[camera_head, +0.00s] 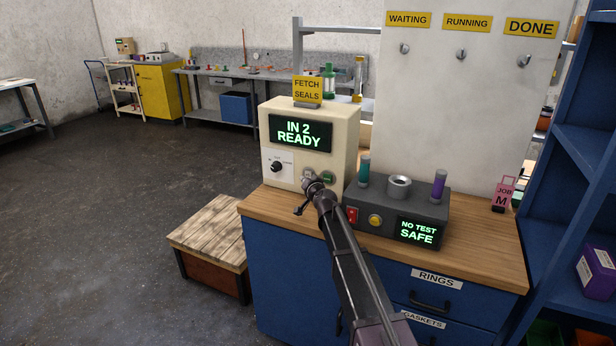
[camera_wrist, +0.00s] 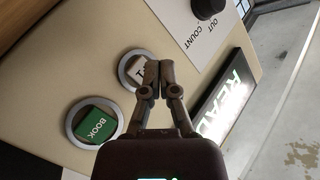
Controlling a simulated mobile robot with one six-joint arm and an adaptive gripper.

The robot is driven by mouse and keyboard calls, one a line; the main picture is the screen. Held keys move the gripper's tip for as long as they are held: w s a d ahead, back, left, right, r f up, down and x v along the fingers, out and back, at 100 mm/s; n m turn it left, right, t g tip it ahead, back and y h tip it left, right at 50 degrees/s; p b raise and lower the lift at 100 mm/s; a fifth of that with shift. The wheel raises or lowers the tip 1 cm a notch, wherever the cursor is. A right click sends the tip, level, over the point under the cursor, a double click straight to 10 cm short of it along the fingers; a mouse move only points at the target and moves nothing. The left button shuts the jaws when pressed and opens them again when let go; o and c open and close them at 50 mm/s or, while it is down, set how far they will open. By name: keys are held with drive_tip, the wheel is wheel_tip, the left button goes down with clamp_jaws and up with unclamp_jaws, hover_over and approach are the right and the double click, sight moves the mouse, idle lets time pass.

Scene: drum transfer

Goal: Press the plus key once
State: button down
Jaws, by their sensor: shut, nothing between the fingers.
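The cream box (camera_head: 350,130) on the wooden bench has a lit display (camera_head: 299,134) reading "IN 2 READY". Below it are a pale round key (camera_head: 307,172) and a green key (camera_head: 328,177). In the wrist view the pale key (camera_wrist: 132,70) is partly hidden by my fingertips, with only part of its mark showing. The green key (camera_wrist: 93,122) reads "BOOK" and sits beside it. My gripper (camera_head: 311,184) is shut and empty, its tips in front of the pale key; they also show in the wrist view (camera_wrist: 159,75). I cannot tell whether they touch it.
A black selector knob (camera_head: 277,167) is on the same box face. A dark grey tester (camera_head: 400,212) reading "NO TEST SAFE" stands right of the box, near my arm. A pink "JOB M" tag (camera_head: 504,194) stands farther right. A low wooden-topped stand (camera_head: 209,231) is left of the bench.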

drive_tip(key=shift+s+a, duration=0.25)
drive_tip(key=shift+s, duration=0.45)
drive_tip(key=shift+s+a, duration=0.3)
drive_tip(key=shift+s, duration=0.4)
drive_tip(key=shift+s+a, duration=0.25)
drive_tip(key=shift+s, duration=0.45)
drive_tip(key=shift+s, duration=0.1)
idle(0.5)
drive_tip(key=shift+s+a, duration=0.25)
drive_tip(key=shift+s, duration=0.4)
drive_tip(key=shift+s+a, duration=0.25)
drive_tip(key=shift+s, duration=0.35)
drive_tip(key=shift+w, duration=0.2)
drive_tip(key=shift+w+d, duration=0.5)
drive_tip(key=shift+w, duration=0.8)
drive_tip(key=shift+w+d, duration=0.5)
drive_tip(key=shift+w, duration=0.85)
drive_tip(key=shift+w+d, duration=0.5)
drive_tip(key=shift+w, duration=0.8)
drive_tip(key=shift+w, duration=0.1)
